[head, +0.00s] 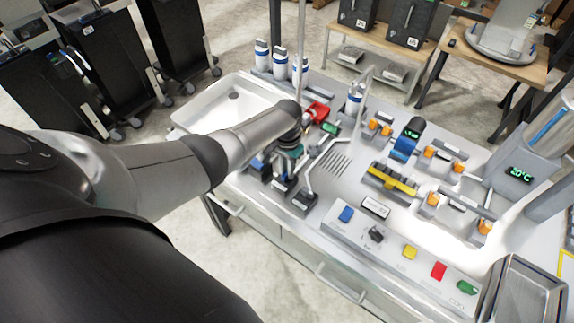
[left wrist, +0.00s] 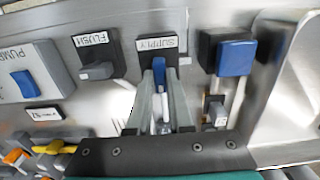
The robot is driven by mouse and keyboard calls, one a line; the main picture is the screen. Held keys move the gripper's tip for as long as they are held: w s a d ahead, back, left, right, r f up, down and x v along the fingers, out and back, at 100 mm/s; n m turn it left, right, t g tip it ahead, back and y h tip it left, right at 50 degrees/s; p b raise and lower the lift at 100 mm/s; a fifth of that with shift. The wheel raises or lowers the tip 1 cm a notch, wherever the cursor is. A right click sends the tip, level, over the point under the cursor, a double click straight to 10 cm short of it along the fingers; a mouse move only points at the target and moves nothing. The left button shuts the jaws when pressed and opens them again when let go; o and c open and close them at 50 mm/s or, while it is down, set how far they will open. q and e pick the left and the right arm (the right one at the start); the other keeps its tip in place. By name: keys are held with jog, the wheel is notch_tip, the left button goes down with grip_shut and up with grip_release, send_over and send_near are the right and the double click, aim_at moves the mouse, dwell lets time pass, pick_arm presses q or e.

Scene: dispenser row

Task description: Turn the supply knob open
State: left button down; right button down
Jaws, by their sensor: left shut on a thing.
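The supply knob (left wrist: 158,68) is a blue lever on a dark block labelled SUPPLY, at the upper middle of the left wrist view. My left gripper (left wrist: 161,88) reaches up to it with both fingers, and it is shut on the lever. In the head view my left gripper (head: 287,168) points down at the near edge of the bench, left of the middle. There my arm and wrist hide most of the knob. My right gripper is not in view.
Beside the supply knob are a grey FLUSH knob (left wrist: 97,70), a blue square knob (left wrist: 235,57) and a blue PUMP switch (left wrist: 25,84). A sink (head: 215,107) lies behind my forearm. Colored buttons line the front panel, including a red one (head: 438,271). A metal tray (head: 530,290) stands at right.

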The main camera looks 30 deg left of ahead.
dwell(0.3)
pick_arm(q)
jog(key=c, duration=0.8)
grip_release()
jog(key=shift+r, duration=0.1)
notch_tip(320, 180, up, 15)
jog(key=shift+r, duration=0.1)
dwell(0.6)
